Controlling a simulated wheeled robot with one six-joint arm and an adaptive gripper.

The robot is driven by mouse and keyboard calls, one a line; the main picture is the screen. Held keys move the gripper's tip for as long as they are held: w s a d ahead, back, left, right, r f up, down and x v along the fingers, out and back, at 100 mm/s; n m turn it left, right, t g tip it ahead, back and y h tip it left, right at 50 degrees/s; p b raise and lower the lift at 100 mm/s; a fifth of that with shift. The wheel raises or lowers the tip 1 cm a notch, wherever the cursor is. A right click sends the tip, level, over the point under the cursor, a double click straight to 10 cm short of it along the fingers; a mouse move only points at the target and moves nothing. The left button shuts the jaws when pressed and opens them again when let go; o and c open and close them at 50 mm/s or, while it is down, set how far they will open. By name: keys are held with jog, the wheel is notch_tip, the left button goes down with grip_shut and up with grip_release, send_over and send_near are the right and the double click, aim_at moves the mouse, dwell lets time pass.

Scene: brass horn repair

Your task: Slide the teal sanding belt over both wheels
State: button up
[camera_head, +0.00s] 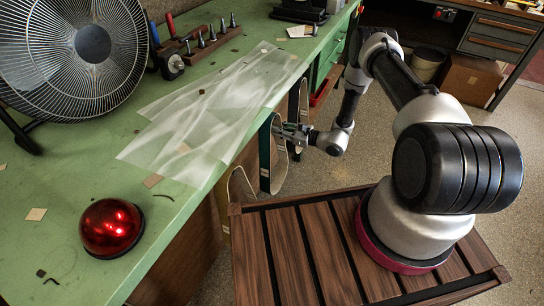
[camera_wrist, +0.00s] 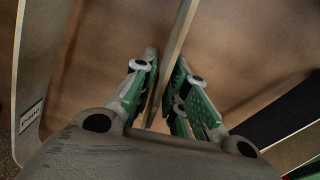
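A loop with a dark teal outer face and tan inner side, which looks like the teal sanding belt (camera_head: 265,157), hangs upright at the bench's front edge in the head view. My gripper (camera_head: 285,133) is at its upper part, reaching in from the right. In the wrist view, my gripper's green-padded fingers (camera_wrist: 167,60) stand close together on either side of a thin tan strip, a belt edge (camera_wrist: 182,28). Whether both pads press on it is unclear. I cannot make out the two wheels in either view.
Other loops hang along the bench edge, one nearer (camera_head: 241,190) and one farther (camera_head: 294,105). The green bench (camera_head: 60,190) carries a fan (camera_head: 93,45), a red dome (camera_head: 111,228), a translucent sheet (camera_head: 215,110) and tools. Open floor (camera_head: 375,150) lies right of the bench.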

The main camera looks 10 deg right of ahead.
grip_shut()
jog(key=shift+r, duration=0.1)
jog(key=shift+r, duration=0.5)
jog(key=v, duration=1)
dwell(0.7)
